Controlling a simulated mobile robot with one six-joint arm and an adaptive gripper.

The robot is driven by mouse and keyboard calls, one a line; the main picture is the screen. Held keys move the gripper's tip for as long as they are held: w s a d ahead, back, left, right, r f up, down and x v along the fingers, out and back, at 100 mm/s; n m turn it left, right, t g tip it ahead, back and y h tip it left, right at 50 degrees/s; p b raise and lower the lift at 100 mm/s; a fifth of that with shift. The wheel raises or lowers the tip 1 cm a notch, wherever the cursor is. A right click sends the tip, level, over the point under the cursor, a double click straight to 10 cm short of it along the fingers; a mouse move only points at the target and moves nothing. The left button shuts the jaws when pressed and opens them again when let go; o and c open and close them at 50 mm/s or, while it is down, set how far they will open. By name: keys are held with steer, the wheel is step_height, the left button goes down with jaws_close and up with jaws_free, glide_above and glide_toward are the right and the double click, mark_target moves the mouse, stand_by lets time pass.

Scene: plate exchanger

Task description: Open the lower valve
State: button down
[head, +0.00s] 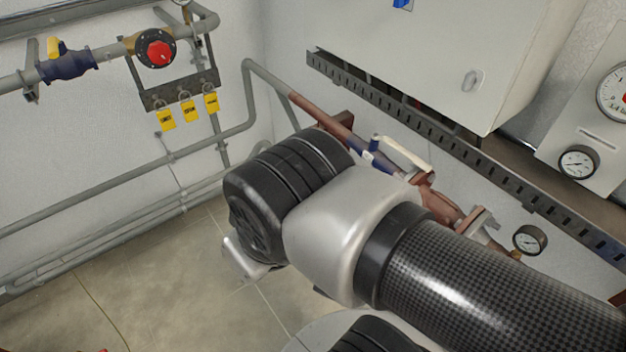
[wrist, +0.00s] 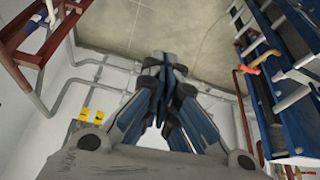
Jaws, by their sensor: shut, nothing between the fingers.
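My gripper (wrist: 173,68) is in the middle of the wrist view, its fingers together and empty. In the head view my arm hides it. A valve with a blue body (head: 378,160) and a pale lever (head: 408,153) sits on a red-brown pipe behind my arm in the head view. Part of that pipe is hidden by my arm. Higher up at the left, another blue valve (head: 67,66) has a yellow handle, next to a round red knob (head: 158,53). I cannot tell for certain which one is the lower valve. My fingers touch no valve in the wrist view.
Yellow tags (head: 189,110) hang from a bracket on the left wall. Grey pipes (head: 120,178) run along that wall. A white cabinet (head: 440,55) and a slotted rail (head: 440,135) are at the right, with gauges (head: 530,239). The wrist view shows blue plates (wrist: 290,95) at right.

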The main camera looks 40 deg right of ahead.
steer(key=w+d+f+n+g+h+b, duration=0.1)
steer(key=w+d+f+n+g+h, duration=0.1)
steer(key=w+d+f+n, duration=0.45)
steer(key=w+d+f+n+g+h, duration=0.1)
steer(key=d+f+n+g+h, duration=0.25)
steer(key=d+f, duration=0.4)
steer(key=w+d+f+n+g+h+b, duration=0.15)
steer(key=w+d+f+n, duration=0.3)
steer(key=d, duration=0.55)
steer(key=s+d+f+n+h, duration=0.1)
steer(key=s+d+f+n, duration=0.15)
steer(key=f+n, duration=0.55)
steer(key=s+d+f+n+g, duration=0.1)
steer(key=d+f+n, duration=0.2)
steer(key=f, duration=1)
steer(key=s+d+f+n+h, duration=0.1)
steer(key=s+d+f+n, duration=0.15)
steer(key=f+n, duration=0.55)
steer(key=s+d+f+m+b, duration=0.2)
steer(key=s+d+f+b, duration=0.1)
steer(key=d+f, duration=0.6)
steer(key=shift+s+d+b, duration=0.35)
steer(key=shift+d+b, duration=0.05)
steer(key=shift+d, duration=0.75)
steer(key=shift+f, duration=0.1)
